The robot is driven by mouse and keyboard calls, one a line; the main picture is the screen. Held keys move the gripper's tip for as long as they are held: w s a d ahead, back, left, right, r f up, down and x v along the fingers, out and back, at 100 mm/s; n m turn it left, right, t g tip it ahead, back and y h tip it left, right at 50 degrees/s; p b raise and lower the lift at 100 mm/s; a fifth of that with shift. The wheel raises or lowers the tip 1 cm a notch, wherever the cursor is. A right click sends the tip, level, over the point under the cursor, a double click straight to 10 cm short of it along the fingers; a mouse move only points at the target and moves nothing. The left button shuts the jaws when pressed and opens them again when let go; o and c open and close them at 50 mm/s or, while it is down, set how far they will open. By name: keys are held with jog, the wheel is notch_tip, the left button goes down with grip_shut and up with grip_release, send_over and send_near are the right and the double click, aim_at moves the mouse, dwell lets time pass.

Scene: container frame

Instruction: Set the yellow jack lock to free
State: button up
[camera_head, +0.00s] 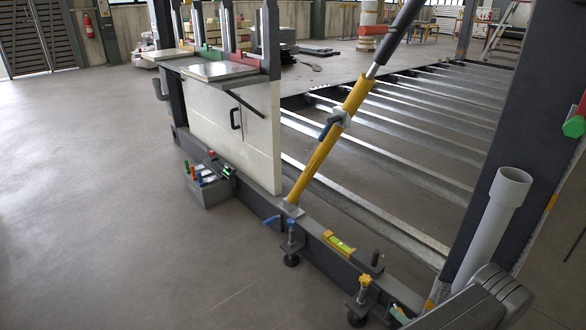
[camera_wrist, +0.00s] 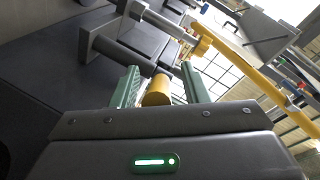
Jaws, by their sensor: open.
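A yellow knob (camera_head: 365,281) sits on top of a levelling jack at the front of the dark frame beam in the head view. In the wrist view, my gripper (camera_wrist: 161,82) has its two green fingers apart. A yellow cylindrical piece (camera_wrist: 157,90) shows between them, with a gap to the right finger. Whether the fingers touch it, and whether it is the same yellow knob, I cannot tell. A dark rod (camera_wrist: 128,56) runs up-left from it to a grey plate.
A second jack has a blue handle (camera_head: 290,222) farther left. A yellow strut (camera_head: 325,150) with a blue lever rises behind the beam. A yellow level (camera_head: 339,244) lies on the beam. A grey pipe (camera_head: 492,225) stands at right. The floor at left is clear.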

jog(key=shift+s+a+r+m+t+h, duration=0.1)
jog(key=shift+a+m+t+h, duration=0.2)
jog(key=shift+m+h, duration=0.3)
jog(key=shift+a+r+m+t+h, duration=0.1)
jog(key=shift+a+m+t+h, duration=0.25)
jog(key=shift+h, duration=0.35)
jog(key=shift+d+f+m, duration=0.1)
jog(key=shift+m, duration=0.15)
